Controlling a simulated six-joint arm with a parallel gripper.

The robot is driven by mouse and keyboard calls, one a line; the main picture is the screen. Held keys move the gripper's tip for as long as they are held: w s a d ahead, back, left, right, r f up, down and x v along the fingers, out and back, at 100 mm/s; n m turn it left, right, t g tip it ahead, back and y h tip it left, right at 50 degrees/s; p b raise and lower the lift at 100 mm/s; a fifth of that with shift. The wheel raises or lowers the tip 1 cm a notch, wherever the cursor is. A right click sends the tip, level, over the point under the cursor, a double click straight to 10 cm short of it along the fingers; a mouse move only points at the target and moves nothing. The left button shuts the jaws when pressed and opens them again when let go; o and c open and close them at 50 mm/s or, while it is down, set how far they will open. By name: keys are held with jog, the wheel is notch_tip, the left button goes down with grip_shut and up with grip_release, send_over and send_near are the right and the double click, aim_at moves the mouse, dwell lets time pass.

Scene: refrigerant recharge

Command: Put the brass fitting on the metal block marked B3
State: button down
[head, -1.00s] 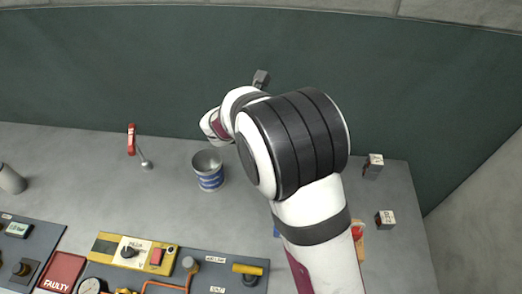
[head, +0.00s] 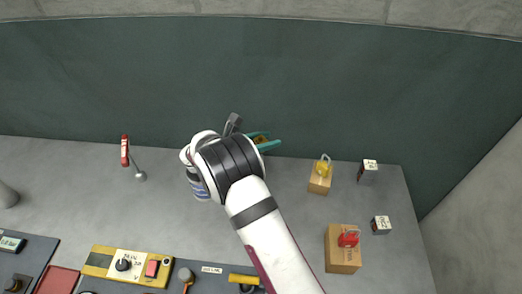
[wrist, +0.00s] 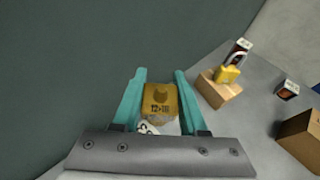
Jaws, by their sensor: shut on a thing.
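My gripper (head: 268,142) is raised near the back edge of the table, against the dark green wall. In the wrist view, its teal fingers (wrist: 158,100) are shut on the brass fitting (wrist: 159,96), a yellow-brown piece with dark printed marks. Just below the fitting is a grey thing with a white label (wrist: 148,128), partly hidden; its mark is not legible. Two small grey metal blocks with white labelled tops stand at the right: a far one (head: 367,172) and a nearer one (head: 381,226). I cannot read B3 on either.
A can (head: 199,188) stands partly behind my arm. A red-handled tool (head: 125,151) is at the left. Control panels line the front.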

jog(key=f, duration=0.1)
jog(key=a+f, duration=0.1)
jog(key=f, duration=0.3)
jog(key=shift+w+a, duration=0.25)
jog(key=shift+a, duration=0.05)
jog(key=shift+f, duration=0.1)
jog(key=shift+c, duration=2.2)
grip_release()
